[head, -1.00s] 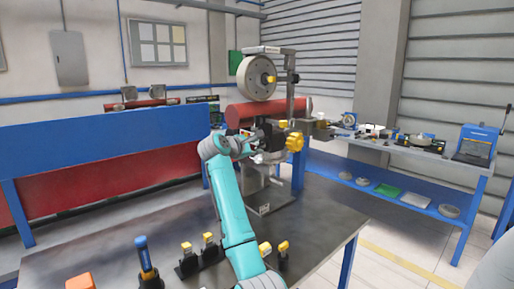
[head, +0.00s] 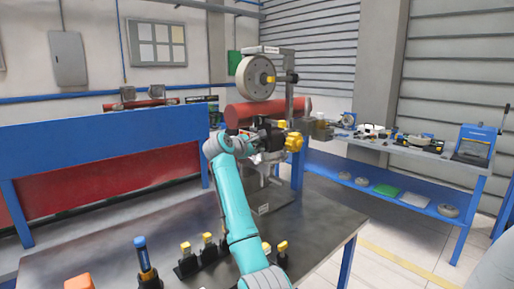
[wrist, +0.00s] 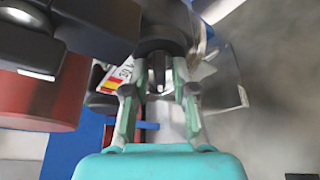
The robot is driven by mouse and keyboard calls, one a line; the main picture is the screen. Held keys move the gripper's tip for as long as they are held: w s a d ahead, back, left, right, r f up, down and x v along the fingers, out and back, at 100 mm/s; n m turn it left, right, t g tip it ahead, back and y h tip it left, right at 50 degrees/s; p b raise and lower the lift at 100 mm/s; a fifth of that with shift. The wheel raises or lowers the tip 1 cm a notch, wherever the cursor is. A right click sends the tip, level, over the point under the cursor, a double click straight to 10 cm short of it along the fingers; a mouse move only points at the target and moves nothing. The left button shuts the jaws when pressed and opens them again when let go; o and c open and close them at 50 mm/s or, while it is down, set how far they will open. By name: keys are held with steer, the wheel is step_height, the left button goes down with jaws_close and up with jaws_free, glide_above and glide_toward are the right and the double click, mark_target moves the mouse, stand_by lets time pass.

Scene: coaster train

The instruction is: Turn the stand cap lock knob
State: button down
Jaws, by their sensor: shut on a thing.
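In the head view the stand (head: 289,100) rises from the front table with a grey wheel (head: 256,77) at its top. A yellow lobed knob (head: 293,141) sits on its right side, just right of my gripper (head: 266,142). In the wrist view my gripper (wrist: 160,75) has its two fingers on either side of a dark knob-like part (wrist: 158,68) with a raised ridge, and is shut on it. The wrist view does not show clearly whether this is the cap lock knob. In the head view my arm hides the contact.
A red cylinder (head: 237,115) lies behind my gripper; it also shows in the wrist view (wrist: 40,105). Several small yellow-topped parts and a blue-handled tool (head: 144,257) stand at the table's front. The table's right part (head: 315,225) is clear. A side bench (head: 420,150) holds tools.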

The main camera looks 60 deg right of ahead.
steer(key=shift+n, duration=0.3)
steer(key=n+g+y, duration=0.1)
steer(key=n+g, duration=0.1)
steer(key=n, duration=0.1)
steer(key=shift+w+r, duration=0.1)
steer(key=n+g+y, duration=0.1)
steer(key=n+g, duration=0.1)
steer(key=n, duration=0.1)
steer(key=shift+n, duration=0.3)
stand_by(0.4)
steer(key=c, duration=1.2)
jaws_free()
steer(key=shift+w, duration=0.1)
steer(key=v, duration=1.1)
steer(key=shift+w+a+r, duration=0.15)
steer(key=shift+a, duration=0.2)
